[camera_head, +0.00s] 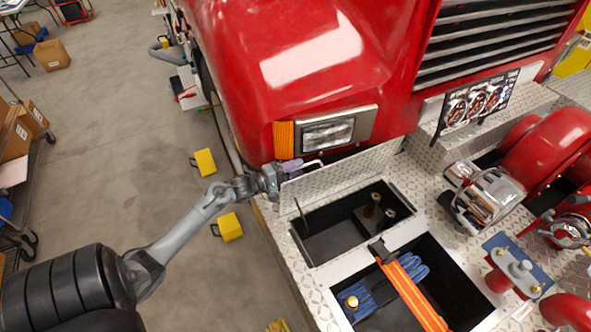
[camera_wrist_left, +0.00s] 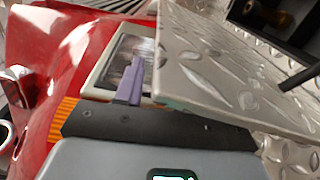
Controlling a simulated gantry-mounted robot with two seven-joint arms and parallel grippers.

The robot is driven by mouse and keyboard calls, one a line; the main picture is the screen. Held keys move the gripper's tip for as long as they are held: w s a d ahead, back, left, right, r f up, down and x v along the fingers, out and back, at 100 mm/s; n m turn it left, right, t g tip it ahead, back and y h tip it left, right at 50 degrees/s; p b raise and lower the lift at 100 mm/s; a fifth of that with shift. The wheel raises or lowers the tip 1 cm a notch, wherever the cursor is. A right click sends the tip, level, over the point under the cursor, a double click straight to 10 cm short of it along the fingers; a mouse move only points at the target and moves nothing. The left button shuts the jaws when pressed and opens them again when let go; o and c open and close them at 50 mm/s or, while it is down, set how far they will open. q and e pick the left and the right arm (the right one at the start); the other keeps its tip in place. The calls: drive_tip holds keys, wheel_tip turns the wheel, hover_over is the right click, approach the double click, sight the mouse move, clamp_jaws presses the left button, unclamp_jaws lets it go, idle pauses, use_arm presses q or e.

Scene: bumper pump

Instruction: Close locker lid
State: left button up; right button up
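The locker lid (camera_head: 345,172) is a diamond-plate panel standing raised along the far side of the open locker compartment (camera_head: 345,228). In the left wrist view the lid (camera_wrist_left: 235,75) fills the upper right, close to the gripper. My left gripper (camera_head: 291,166) is at the lid's left end, beside the headlight. A purple finger shows in the wrist view (camera_wrist_left: 134,80) just left of the lid's edge. I cannot tell whether it touches the lid or whether a second finger is hidden. My right gripper is not in view.
Dark fittings with a brass top (camera_head: 372,205) stand inside the compartment. A nearer open compartment holds blue gloves (camera_head: 412,267) and an orange strap (camera_head: 415,298). The red fender and headlight (camera_head: 328,133) rise behind the gripper. Yellow boxes (camera_head: 204,162) lie on the floor at left.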

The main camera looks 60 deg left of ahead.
use_arm(q)
drive_tip(key=shift+w, duration=0.1)
drive_tip(key=shift+c, duration=0.3)
clamp_jaws()
drive_tip(key=shift+r, duration=0.1)
drive_tip(key=shift+d, duration=0.1)
